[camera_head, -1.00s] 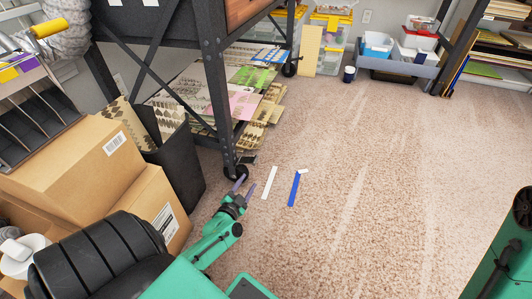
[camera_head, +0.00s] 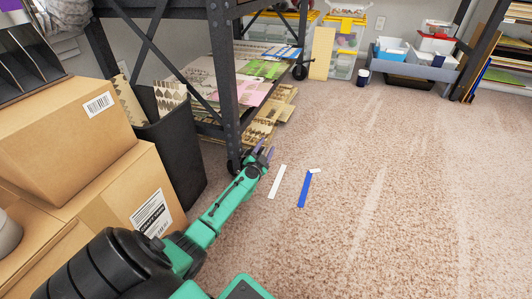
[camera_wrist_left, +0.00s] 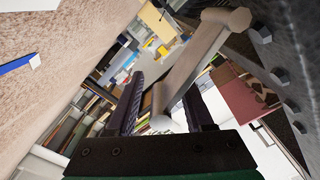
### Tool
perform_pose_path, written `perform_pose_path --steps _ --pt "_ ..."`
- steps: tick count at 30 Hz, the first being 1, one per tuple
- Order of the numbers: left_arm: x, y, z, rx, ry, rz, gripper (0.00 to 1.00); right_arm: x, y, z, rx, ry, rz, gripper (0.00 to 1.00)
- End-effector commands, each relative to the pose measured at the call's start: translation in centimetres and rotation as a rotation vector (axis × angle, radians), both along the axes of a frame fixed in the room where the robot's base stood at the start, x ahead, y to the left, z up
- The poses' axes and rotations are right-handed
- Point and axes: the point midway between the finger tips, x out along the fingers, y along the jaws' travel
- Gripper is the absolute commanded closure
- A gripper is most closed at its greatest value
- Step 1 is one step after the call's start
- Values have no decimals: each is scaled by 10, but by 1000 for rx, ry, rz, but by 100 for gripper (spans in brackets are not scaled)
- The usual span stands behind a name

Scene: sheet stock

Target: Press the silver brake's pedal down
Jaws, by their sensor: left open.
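My left gripper (camera_head: 264,151) is open beside the foot of the dark rack's near leg (camera_head: 227,100), low over the carpet. In the left wrist view its two dark fingers (camera_wrist_left: 165,85) point away from the camera. A pale silver-grey bar with a round end and a thicker crosspiece, apparently the brake pedal (camera_wrist_left: 190,70), lies across the view over the space between the fingers and the right finger. I cannot tell whether they touch. In the head view the pedal is not clearly visible near the caster. My right gripper is not in view.
A white strip (camera_head: 277,182) and a blue strip (camera_head: 305,190) lie on the carpet right of the gripper. Cardboard boxes (camera_head: 65,135) and a black bin (camera_head: 175,150) stand at left. Sheets fill the rack's low shelf. The carpet (camera_head: 400,180) at right is clear.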

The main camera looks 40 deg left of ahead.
Motion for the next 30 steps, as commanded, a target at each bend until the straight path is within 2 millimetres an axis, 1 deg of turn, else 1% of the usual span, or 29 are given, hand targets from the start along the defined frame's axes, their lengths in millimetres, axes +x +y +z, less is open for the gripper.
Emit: perform_pose_path --steps 7,8,9,11,12,30 --pt "2 1 1 0 0 0 48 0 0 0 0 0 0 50" --pt "2 1 1 0 0 0 59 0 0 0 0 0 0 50" --pt "2 1 1 0 0 0 75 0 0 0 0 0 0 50" --pt "1 1 1 0 1 1 98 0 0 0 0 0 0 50" --pt "1 1 1 0 1 1 100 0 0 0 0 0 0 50" --pt "1 0 0 0 1 0 100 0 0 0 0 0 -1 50"
